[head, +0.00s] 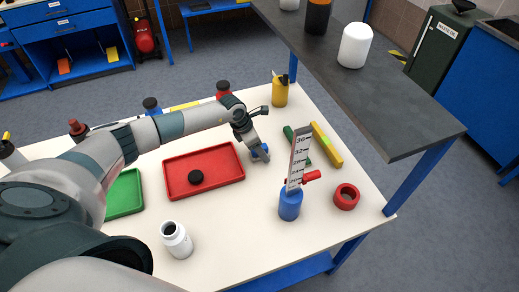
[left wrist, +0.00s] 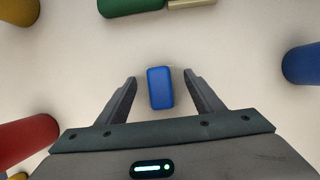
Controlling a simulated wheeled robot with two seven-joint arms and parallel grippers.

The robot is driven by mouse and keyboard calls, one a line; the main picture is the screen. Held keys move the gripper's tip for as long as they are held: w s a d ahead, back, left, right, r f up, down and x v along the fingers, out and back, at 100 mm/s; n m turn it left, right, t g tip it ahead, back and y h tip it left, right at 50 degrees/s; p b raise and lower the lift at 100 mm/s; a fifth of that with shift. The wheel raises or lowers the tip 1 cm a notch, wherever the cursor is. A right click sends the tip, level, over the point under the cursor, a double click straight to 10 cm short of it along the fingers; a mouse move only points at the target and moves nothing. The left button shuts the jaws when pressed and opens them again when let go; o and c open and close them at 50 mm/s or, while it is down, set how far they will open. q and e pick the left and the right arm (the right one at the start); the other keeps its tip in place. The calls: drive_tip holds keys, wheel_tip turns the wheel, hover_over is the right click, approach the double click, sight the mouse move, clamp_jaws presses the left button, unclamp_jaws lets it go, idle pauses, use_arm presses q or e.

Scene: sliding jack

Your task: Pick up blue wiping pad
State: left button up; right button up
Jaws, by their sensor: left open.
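The blue wiping pad (left wrist: 160,87) lies on the white table between the two fingers of my left gripper (left wrist: 160,88) in the left wrist view. The fingers are open, with a gap on both sides of the pad. In the head view only part of the pad (head: 260,151) shows beside my left gripper (head: 261,152), which points down at the table to the right of the red tray. My right gripper is not in view.
The red tray (head: 222,178) holds a black round piece (head: 196,177). A white bottle (head: 176,240) stands in front.

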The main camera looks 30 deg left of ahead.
use_arm(q)
drive_tip(key=shift+f, duration=0.2)
idle(0.3)
drive_tip(key=c, duration=1.2)
drive_tip(key=shift+o, duration=0.2)
drive_tip(key=shift+w+r, duration=0.1)
